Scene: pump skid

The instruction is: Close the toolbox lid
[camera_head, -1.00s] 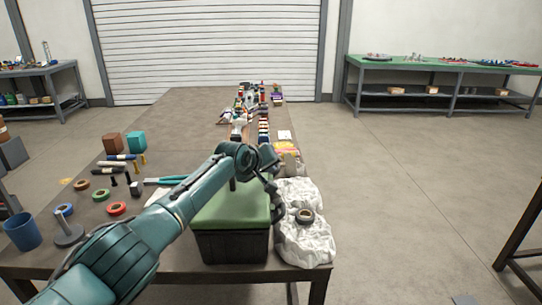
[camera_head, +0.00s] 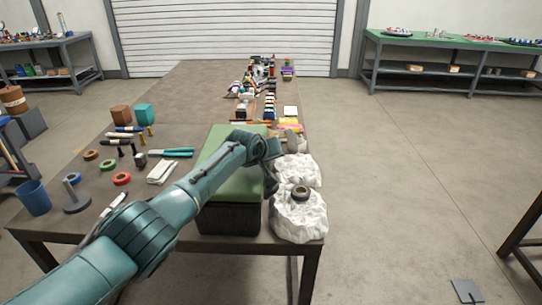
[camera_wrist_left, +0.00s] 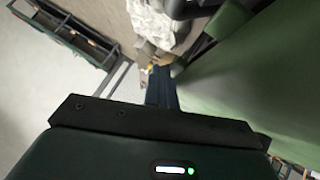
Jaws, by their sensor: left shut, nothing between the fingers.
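The toolbox (camera_head: 232,220) is a dark box with a green lid (camera_head: 222,145), standing at the near end of the table. The green lid lies over the box, with my left arm crossing in front of it. That arm hides its middle, so I cannot tell whether it is fully down. My left gripper (camera_head: 270,188) is at the lid's right side, beside the white cloth. In the left wrist view the shut, empty fingers (camera_wrist_left: 162,90) point down alongside a broad green surface (camera_wrist_left: 255,85); contact is unclear. My right gripper is not in view.
A crumpled white cloth (camera_head: 299,222) with a dark tape roll (camera_head: 300,192) lies right of the toolbox. Small items line the table's far right. The floor on the right is mostly clear.

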